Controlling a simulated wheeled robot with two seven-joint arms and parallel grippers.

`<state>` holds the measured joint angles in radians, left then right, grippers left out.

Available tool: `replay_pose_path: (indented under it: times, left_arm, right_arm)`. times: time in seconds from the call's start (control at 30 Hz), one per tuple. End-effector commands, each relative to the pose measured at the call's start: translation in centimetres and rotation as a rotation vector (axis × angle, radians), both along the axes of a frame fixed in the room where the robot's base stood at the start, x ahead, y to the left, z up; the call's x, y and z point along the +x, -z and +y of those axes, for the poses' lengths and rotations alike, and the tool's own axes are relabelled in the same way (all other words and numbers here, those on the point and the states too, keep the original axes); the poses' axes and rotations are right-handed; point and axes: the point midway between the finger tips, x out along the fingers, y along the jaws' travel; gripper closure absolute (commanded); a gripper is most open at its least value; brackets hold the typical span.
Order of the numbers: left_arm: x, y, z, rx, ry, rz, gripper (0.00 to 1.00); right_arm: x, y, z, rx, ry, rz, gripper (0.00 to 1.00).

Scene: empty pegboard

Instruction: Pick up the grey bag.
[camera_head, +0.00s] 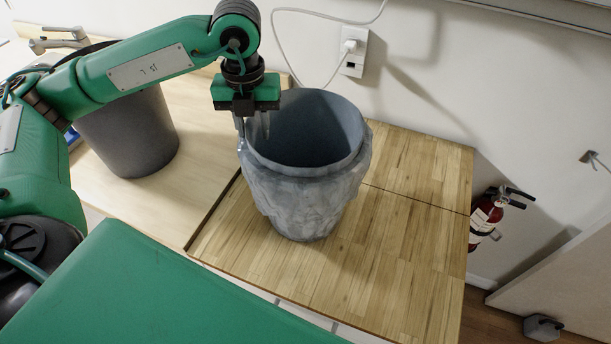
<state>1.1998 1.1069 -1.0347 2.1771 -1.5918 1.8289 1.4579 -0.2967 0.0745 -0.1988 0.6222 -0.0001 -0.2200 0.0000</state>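The grey bag (310,200) stands upright and open-topped on the wooden table top (400,250). It looks like a crinkled, bucket-shaped bag with a thick rim. My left gripper (255,132) points down at the left part of the bag's rim. Its fingers show against the rim, one near the outer side and one near the inner side. I cannot tell whether they touch the bag or grip it. My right gripper is not in view.
A dark grey bin (130,135) stands to the left, partly behind my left arm. A wall socket (354,50) with a plugged-in white cable is behind the bag. A red fire extinguisher (484,220) is beyond the table's right edge. The table right of the bag is clear.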

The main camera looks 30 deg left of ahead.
Motion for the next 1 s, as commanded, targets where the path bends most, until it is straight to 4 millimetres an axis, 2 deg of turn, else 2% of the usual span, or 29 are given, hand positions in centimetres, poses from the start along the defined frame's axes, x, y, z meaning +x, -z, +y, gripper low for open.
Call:
replay_pose_path:
  times: [0.07, 0.2, 0.3, 0.7, 1.0]
  left_arm:
    - [0.1, 0.7, 0.5, 0.001, -0.002, 0.005, 0.69]
    - [0.2, 2.6, 0.4, 0.0, -0.001, 0.001, 0.69]
    - [0.2, 3.1, 0.4, -0.001, 0.0, 0.0, 0.69]
    - [0.2, 3.2, 0.3, 0.0, 0.0, -0.001, 0.69]
    - [0.2, 3.4, 0.4, 0.0, 0.0, 0.0, 0.69]
  right_arm:
    - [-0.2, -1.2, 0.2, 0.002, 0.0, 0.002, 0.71]
    - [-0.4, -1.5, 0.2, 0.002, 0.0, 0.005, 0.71]
    - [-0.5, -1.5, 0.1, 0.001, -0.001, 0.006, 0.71]
    - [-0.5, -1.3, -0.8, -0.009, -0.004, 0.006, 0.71]
    - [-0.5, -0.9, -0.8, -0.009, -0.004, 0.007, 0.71]
